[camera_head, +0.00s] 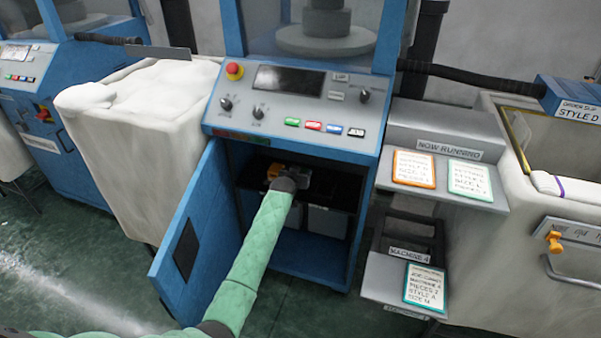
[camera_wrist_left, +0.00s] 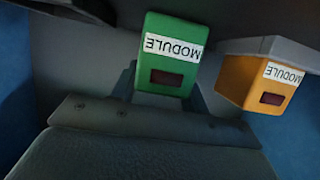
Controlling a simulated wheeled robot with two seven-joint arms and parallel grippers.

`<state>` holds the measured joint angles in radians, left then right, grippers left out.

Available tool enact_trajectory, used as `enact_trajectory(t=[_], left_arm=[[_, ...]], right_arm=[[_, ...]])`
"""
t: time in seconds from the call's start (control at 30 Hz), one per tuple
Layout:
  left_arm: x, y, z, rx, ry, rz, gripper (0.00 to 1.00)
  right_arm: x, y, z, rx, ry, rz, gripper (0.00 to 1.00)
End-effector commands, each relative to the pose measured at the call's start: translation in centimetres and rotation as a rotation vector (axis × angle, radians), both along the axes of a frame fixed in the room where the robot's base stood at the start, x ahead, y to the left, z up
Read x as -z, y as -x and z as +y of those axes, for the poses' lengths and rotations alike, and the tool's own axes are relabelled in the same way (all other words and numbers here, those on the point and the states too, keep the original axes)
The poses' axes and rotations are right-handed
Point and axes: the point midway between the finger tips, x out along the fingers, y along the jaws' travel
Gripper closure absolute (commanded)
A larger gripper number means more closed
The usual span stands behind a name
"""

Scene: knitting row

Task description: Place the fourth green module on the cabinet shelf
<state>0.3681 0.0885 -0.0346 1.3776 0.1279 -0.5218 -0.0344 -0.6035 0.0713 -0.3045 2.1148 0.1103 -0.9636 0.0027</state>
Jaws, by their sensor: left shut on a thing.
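The blue cabinet (camera_head: 322,269) under the machine stands open. My left arm in its green sleeve reaches into it, and my left gripper (camera_head: 287,178) is at the dark cabinet shelf (camera_head: 322,188). In the left wrist view my left gripper (camera_wrist_left: 163,90) is shut on a green module (camera_wrist_left: 172,29) with a white label and a dark window. An orange module (camera_wrist_left: 254,88) is to the right of the green one, apart from it. In the head view something orange (camera_head: 273,171) shows beyond the gripper; the green module is hidden there. My right gripper is out of view.
The blue cabinet door (camera_head: 197,243) hangs open left of my arm. Grey boxes (camera_head: 326,221) stand below the shelf. A white fabric-filled bin (camera_head: 120,130) is at the left, and card trays (camera_head: 441,184) are at the right. The right part of the shelf looks clear.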

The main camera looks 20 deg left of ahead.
Motion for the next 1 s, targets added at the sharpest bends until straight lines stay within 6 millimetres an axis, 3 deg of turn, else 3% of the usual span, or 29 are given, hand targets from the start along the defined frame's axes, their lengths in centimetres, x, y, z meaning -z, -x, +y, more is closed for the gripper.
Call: enact_trajectory(t=[0.27, 0.3, 0.4, 0.77, 1.0], left_arm=[[0.2, 0.0, 0.0, 0.0, 0.0, 0.0, 0.8], [0.3, 0.0, 0.0, 0.0, 0.0, 0.001, 0.53], [0.3, 0.0, 0.0, 0.0, 0.0, 0.001, 0.33], [-0.1, 0.0, 0.0, 0.0, 0.0, 0.0, 0.33], [-1.0, 2.9, 0.1, 0.0, 0.0, 0.0, 0.33]], right_arm=[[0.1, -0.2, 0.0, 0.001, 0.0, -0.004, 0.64], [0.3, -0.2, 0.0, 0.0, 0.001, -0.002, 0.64], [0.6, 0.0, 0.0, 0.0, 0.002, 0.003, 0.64], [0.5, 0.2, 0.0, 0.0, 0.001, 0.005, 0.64], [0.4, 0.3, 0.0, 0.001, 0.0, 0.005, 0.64]])
